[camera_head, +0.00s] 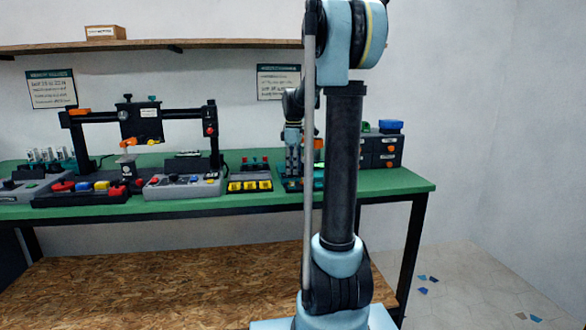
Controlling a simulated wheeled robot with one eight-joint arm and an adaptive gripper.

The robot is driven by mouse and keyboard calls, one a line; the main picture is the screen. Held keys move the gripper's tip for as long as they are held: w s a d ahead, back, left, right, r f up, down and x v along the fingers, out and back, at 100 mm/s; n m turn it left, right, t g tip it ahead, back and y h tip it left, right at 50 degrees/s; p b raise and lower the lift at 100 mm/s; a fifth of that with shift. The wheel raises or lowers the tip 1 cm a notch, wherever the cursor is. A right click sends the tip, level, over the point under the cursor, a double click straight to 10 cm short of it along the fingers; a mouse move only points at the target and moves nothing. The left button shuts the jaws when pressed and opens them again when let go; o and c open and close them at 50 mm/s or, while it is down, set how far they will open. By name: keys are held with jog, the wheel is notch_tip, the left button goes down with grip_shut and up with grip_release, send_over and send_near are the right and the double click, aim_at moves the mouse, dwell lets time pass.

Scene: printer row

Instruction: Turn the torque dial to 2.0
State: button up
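My gripper (293,168) hangs low over the right part of the green bench, beside a dark device with a teal face (291,185). It is small and partly hidden by my arm, and I cannot tell if it is open or touching anything. No dial marked torque can be made out, and no scale or number is readable. Part of the device is behind my arm.
The green workbench (400,181) holds a black printer frame (140,112), a grey control box (180,189), a box with yellow labels (250,184), and a dark drawer unit (383,150) with a blue block (390,125). A wooden shelf (220,43) runs above.

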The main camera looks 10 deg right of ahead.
grip_shut()
jog(key=shift+m, duration=0.3)
jog(key=m, duration=0.5)
jog(key=shift+w, duration=0.1)
jog(key=m, duration=0.5)
jog(key=shift+m, duration=0.3)
jog(key=m, duration=1.2)
jog(key=shift+r, duration=0.1)
jog(key=shift+m, duration=0.5)
